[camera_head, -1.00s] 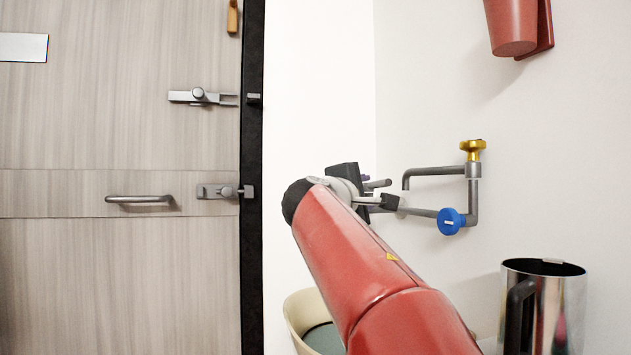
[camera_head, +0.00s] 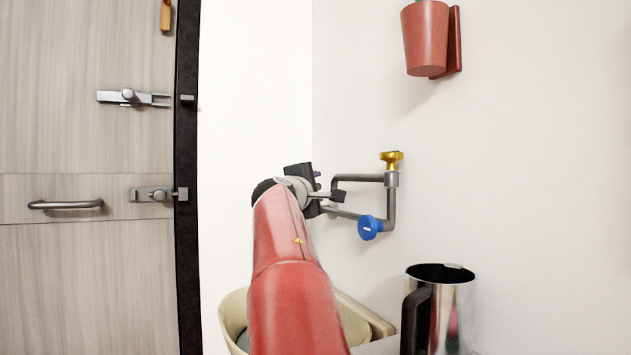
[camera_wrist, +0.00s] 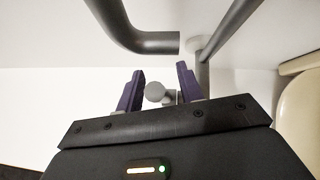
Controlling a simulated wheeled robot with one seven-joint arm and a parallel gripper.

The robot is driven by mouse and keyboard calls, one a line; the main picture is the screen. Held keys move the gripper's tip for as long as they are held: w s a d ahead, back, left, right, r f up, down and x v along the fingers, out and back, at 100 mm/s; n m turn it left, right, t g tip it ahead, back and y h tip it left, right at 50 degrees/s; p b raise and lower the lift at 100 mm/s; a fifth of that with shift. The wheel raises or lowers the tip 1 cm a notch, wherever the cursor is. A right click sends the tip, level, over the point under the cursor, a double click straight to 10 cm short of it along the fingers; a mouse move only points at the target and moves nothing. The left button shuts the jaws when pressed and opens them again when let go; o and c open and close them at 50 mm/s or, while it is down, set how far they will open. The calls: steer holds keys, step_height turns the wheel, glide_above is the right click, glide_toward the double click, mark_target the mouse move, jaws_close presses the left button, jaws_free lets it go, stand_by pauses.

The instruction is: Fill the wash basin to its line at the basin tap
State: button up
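The wash basin (camera_head: 233,308) is a beige tub low in the head view, partly hidden behind my red arm; a beige edge (camera_wrist: 298,115) shows at the right of the wrist view. Its line and water level cannot be made out. The basin tap (camera_head: 391,208) is grey wall piping with a gold knob (camera_head: 391,158) on top and a blue knob (camera_head: 369,227) lower down. My gripper (camera_head: 333,200) is at the spout's left end. In the wrist view its purple fingers (camera_wrist: 160,84) are apart, with a light grey rounded piece between them; the dark spout (camera_wrist: 130,30) is just beyond.
A steel jug (camera_head: 455,305) with a black handle stands to the right of the basin. A red cup-shaped holder (camera_head: 425,40) hangs on the wall above the tap. A wooden door (camera_head: 85,260) with latches and a handle is at the left. The wall right of the tap is clear.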

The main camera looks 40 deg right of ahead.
steer(key=shift+w+d, duration=0.1)
steer(key=shift+d, duration=0.1)
steer(key=shift+c, duration=0.5)
jaws_close()
